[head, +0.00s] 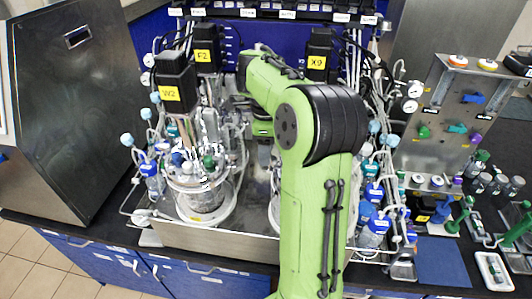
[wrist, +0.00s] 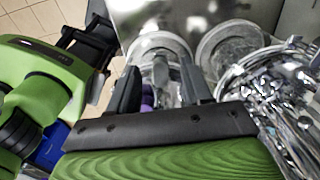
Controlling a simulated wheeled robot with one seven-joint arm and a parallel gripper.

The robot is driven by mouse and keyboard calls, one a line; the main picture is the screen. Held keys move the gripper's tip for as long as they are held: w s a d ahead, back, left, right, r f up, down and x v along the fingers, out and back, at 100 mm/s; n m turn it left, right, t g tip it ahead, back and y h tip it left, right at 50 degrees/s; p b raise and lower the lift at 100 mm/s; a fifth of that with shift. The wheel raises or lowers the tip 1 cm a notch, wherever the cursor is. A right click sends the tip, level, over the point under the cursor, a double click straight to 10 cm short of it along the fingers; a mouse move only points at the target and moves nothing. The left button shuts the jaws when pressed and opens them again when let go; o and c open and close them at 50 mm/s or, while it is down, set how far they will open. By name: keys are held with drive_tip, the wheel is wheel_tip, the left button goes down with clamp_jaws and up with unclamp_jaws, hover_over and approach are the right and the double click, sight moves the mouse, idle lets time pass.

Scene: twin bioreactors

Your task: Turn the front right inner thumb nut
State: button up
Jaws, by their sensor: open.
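My gripper (wrist: 160,72) is open in the wrist view, its two dark fingers spread apart with nothing gripped between them. A small purple part (wrist: 148,98) shows between the fingers, partly hidden. Beyond the fingertips are two pale round rings, a left ring (wrist: 160,42) and a right ring (wrist: 226,38). The front right inner thumb nut cannot be made out in either view. In the head view, my green arm reaches over the bench and hides most of the right bioreactor. The left bioreactor (head: 203,198) stands clear, its metal head crowded with fittings.
A shiny metal-and-glass vessel (wrist: 270,90) crowds the wrist view's right side. Black motors, one labelled W2 (head: 176,78) and one labelled X9 (head: 318,52), stand above the steel tray (head: 190,238). Blue-capped bottles (head: 374,228) and tubing line the tray's right side.

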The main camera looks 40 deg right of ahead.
drive_tip(key=shift+f, duration=0.65)
drive_tip(key=shift+r, duration=0.1)
